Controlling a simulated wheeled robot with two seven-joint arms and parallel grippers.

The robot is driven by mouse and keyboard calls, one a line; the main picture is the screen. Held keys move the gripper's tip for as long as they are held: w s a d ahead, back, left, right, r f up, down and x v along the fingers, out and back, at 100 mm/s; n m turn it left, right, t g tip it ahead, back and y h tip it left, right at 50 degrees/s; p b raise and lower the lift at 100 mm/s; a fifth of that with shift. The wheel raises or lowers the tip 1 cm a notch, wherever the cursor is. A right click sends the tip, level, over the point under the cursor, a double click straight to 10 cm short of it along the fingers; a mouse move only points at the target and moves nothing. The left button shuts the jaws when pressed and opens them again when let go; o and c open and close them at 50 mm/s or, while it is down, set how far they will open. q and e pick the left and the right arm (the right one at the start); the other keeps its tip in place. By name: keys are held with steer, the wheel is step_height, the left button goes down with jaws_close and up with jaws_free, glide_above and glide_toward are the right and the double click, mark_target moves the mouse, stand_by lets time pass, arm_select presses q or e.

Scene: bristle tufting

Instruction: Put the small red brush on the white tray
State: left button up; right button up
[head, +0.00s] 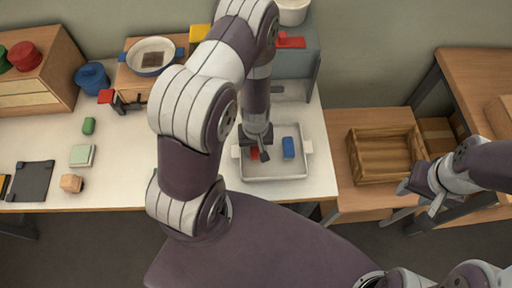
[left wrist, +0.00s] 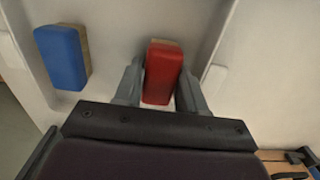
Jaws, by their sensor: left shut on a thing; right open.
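The small red brush (head: 254,154) is over the inside of the white tray (head: 275,179), toward its left side. In the left wrist view the red brush (left wrist: 164,68) stands between the two fingers of my left gripper (left wrist: 160,88), with a pale part at its side. My left gripper (head: 258,150) is shut on it. Whether the brush touches the tray floor I cannot tell. A blue brush (head: 288,148) is in the tray to the right of the red one. My right gripper (head: 412,202) is open and empty, near the wooden crate.
A wooden crate (head: 357,172) stands on the lower table to the right. The front of the tray is free.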

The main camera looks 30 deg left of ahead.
arm_select(q)
steer(key=shift+w+f, duration=0.1)
steer(key=shift+f, duration=0.2)
steer(key=o, duration=1.1)
steer(key=shift+r, duration=0.15)
